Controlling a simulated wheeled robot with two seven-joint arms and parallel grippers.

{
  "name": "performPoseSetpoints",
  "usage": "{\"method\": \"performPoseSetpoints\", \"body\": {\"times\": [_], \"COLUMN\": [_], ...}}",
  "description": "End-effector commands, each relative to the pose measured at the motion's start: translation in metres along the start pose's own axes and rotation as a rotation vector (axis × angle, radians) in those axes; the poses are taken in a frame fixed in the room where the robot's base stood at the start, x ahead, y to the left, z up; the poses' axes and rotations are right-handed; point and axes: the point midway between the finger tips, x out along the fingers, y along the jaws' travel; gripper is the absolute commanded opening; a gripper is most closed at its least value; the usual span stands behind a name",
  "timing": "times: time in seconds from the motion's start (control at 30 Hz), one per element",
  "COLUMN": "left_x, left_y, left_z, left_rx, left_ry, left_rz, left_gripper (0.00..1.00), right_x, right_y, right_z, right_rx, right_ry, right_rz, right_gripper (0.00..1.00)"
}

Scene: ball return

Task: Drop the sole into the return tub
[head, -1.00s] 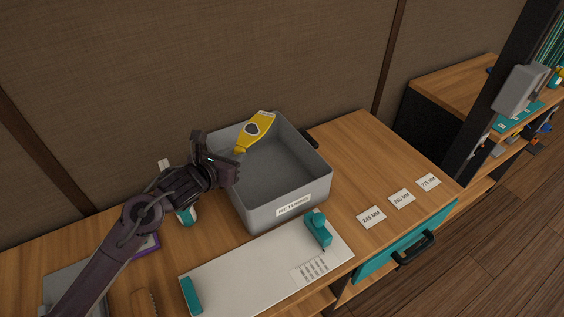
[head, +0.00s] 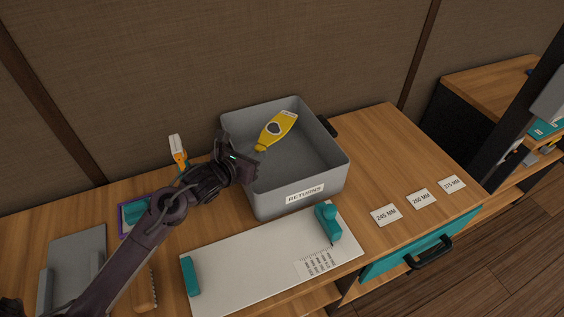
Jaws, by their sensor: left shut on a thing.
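The sole (head: 277,129) is yellow with a dark oval patch, and it shows over the inside of the return tub at the back. The return tub (head: 265,204) is a grey open box with a RETURNS label on its front wall. My left gripper (head: 256,164) is at the tub's left side, its jaws shut on the sole's near end. The sole tilts up and away from the jaws. Whether it touches the tub's wall or floor I cannot tell. My right gripper is not in view.
A white measuring board (head: 240,265) with teal stops lies in front of the tub. Size cards (head: 421,199) lie to the right above a teal drawer (head: 410,250). A purple-edged tray (head: 128,217) and a grey holder (head: 75,260) stand left.

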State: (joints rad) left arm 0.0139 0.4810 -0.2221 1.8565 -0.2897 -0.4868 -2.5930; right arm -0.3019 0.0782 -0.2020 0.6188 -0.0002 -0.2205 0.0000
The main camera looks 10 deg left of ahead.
Motion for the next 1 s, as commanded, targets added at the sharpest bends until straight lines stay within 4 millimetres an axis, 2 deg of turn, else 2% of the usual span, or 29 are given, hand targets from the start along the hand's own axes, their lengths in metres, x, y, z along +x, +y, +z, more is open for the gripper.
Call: {"method": "performPoseSetpoints", "body": {"times": [0.2,0.23,0.4,0.43,0.77,1.0], "left_x": [0.0,0.0,0.0,0.0,-0.004,-0.04], "left_y": [0.0,0.0,0.0,0.0,0.0,0.001], "left_z": [0.0,0.0,0.0,0.0,-0.001,-0.004], "left_rx": [0.0,0.0,0.0,0.0,0.002,0.006], "left_ry": [0.0,0.0,0.0,0.0,0.001,0.003], "left_rz": [0.0,0.0,0.0,0.0,0.0,0.001], "left_gripper": [0.05,0.29,0.52,0.54,0.54,0.54], "right_x": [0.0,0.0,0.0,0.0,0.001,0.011], "right_y": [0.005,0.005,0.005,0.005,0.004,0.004], "right_z": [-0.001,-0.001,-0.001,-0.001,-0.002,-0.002], "right_rx": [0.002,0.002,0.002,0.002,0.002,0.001], "right_ry": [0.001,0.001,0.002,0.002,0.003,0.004], "right_rz": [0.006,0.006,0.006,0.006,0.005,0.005], "right_gripper": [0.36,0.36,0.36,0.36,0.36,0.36]}}
